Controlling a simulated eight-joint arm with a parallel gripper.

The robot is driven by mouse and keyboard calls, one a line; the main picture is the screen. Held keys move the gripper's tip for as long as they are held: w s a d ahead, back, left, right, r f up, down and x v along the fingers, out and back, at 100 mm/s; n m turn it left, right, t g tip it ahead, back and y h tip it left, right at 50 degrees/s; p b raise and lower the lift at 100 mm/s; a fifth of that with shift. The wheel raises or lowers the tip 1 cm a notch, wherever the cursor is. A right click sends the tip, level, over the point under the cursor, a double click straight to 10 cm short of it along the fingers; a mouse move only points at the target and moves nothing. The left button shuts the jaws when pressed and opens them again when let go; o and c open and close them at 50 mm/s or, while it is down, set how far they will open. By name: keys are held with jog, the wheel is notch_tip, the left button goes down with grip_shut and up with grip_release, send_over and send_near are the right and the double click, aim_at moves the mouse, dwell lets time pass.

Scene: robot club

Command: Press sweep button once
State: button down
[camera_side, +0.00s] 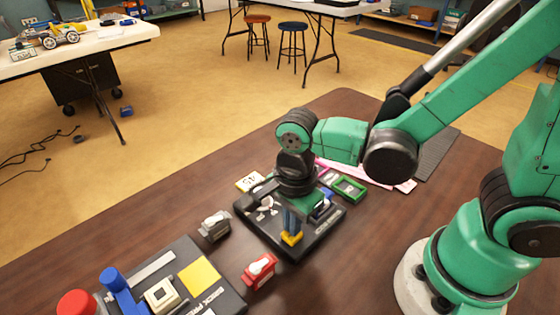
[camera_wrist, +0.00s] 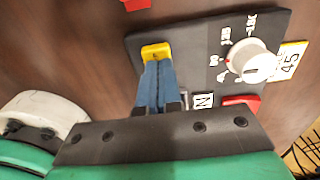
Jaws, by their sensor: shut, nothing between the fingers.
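A dark control panel (camera_side: 270,237) lies on the brown table; it also shows in the wrist view (camera_wrist: 205,40). A yellow block (camera_side: 291,240), which looks like a button, sits at its near corner, and it shows in the wrist view (camera_wrist: 155,50). I cannot read a sweep label on it. My gripper (camera_side: 291,230) points down at the yellow block, its blue fingers closed together and empty. In the wrist view the fingertips (camera_wrist: 157,64) overlap the block's lower edge; whether they touch it I cannot tell. A white dial (camera_wrist: 252,60) stands on the panel.
A red switch-like piece (camera_side: 260,270) and a grey one (camera_side: 215,227) lie beside the panel. A second panel (camera_side: 228,298) with a red knob (camera_side: 77,302) and blue lever (camera_side: 122,292) is at lower left. A green tray (camera_side: 350,188) lies behind my gripper.

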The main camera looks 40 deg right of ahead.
jog(key=shift+f, duration=1.05)
jog(key=shift+r, duration=0.1)
notch_tip(320, 180, up, 14)
dwell(0.3)
dwell(0.5)
